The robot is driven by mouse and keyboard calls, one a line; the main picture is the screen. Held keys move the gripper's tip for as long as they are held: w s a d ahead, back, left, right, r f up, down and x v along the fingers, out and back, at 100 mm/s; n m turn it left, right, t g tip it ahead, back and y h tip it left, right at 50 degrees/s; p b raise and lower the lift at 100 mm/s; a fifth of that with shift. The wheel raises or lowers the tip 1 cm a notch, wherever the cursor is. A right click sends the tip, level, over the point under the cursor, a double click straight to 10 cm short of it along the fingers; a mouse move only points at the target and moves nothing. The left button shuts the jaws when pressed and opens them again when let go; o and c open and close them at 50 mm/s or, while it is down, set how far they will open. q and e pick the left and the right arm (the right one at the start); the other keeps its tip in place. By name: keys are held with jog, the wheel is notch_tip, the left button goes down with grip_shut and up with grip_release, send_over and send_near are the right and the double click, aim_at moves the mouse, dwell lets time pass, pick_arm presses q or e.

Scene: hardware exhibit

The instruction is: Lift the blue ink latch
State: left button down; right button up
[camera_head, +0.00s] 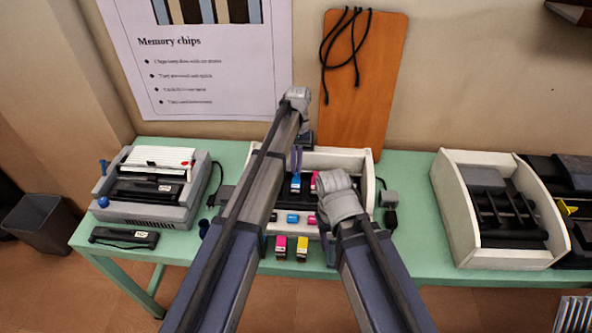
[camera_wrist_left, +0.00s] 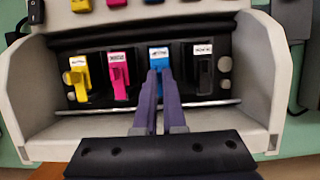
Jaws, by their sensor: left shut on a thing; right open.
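The blue ink latch (camera_wrist_left: 159,57) stands in the printer's open bay, between the magenta latch (camera_wrist_left: 119,68) and the black latch (camera_wrist_left: 204,70) in the left wrist view. My left gripper (camera_wrist_left: 157,76) is shut on the blue latch, its purple fingers at the latch's lower front. In the head view the left gripper (camera_head: 297,160) reaches down into the printer, and the blue latch (camera_head: 295,184) shows just below its fingers. My right arm's wrist is in front of the printer's right part; its gripper (camera_head: 328,248) is open and mostly hidden by the arm.
The white printer (camera_head: 352,160) stands on the green table (camera_head: 410,180). A yellow latch (camera_wrist_left: 80,74) is at the bay's left. Loose ink cartridges (camera_head: 302,244) stand at the printer's front. A grey machine (camera_head: 150,195) is at left, another white device (camera_head: 485,200) at right.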

dwell(0.3)
pick_arm(q)
jog(key=c, duration=1)
grip_release()
jog(key=shift+w+r, duration=0.1)
jog(key=shift+r, duration=0.05)
jog(key=p+v, duration=0.7)
jog(key=shift+w+r, duration=0.2)
jog(key=shift+s, duration=0.15)
